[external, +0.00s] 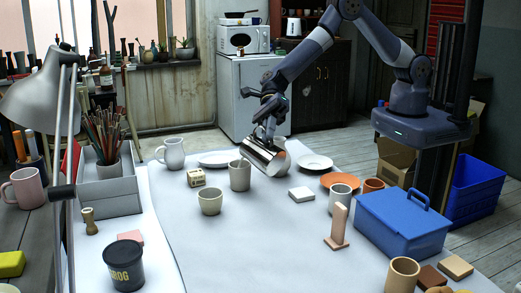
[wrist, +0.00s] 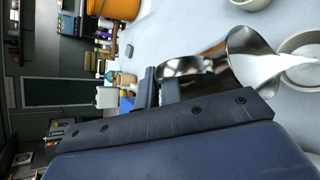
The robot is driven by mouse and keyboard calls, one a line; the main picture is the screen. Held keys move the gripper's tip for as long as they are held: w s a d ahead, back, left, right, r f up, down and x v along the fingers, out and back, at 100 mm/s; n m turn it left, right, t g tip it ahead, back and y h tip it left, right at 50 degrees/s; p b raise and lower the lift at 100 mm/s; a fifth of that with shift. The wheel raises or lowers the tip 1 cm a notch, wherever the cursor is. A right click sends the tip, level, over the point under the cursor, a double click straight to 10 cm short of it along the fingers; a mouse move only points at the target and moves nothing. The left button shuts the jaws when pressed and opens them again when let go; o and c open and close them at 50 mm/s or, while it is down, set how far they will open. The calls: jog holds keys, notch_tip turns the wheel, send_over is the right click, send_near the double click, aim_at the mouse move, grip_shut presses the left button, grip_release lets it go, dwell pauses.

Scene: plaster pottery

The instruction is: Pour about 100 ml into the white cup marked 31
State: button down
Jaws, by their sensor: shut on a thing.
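My gripper (external: 264,126) is shut on the handle side of a shiny metal pitcher (external: 262,158). The pitcher is tilted, its mouth low and to the left, above a pale cup (external: 240,177). In the wrist view, my gripper (wrist: 158,92) holds the pitcher (wrist: 190,68). White liquid (wrist: 258,68) shows in its mouth and reaches out at the lip over a pale cup (wrist: 291,43). The level in that cup is hard to tell. Other pale cups stand at front left (external: 210,202) and at right (external: 341,194). No number 31 is readable on any cup.
A wooden block (external: 196,178), a white jug (external: 173,154) and a white plate (external: 217,158) stand near the pitcher. The front middle of the table is clear.

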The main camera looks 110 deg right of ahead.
aim_at(279, 150)
jog(key=shift+w+d+r, duration=0.2)
jog(key=shift+d+r, duration=0.05)
jog(key=shift+d, duration=0.1)
dwell(0.3)
jog(key=shift+n+h, duration=0.5)
jog(key=shift+h, duration=0.3)
jog(key=s+a+f+b, duration=0.1)
jog(key=a+f+b, duration=0.1)
jog(key=a+b, duration=0.1)
jog(key=shift+s+f, duration=0.35)
jog(key=shift+f, duration=0.05)
jog(key=shift+s+a+f+h, duration=0.1)
jog(key=shift+a+f+h, duration=0.05)
jog(key=shift+f+h, duration=0.15)
jog(key=shift+r, duration=0.1)
jog(key=shift+n+t+b, duration=0.3)
jog(key=shift+s+a+f+n+h+b, duration=0.1)
jog(key=shift+a+f+n+h+b, duration=0.1)
jog(key=shift+f+h+b, duration=0.3)
jog(key=shift+s+a+f+n+h+b, duration=0.1)
jog(key=shift+a+f+n+h+b, duration=0.15)
jog(key=shift+f+b, duration=0.3)
jog(key=shift+d, duration=0.1)
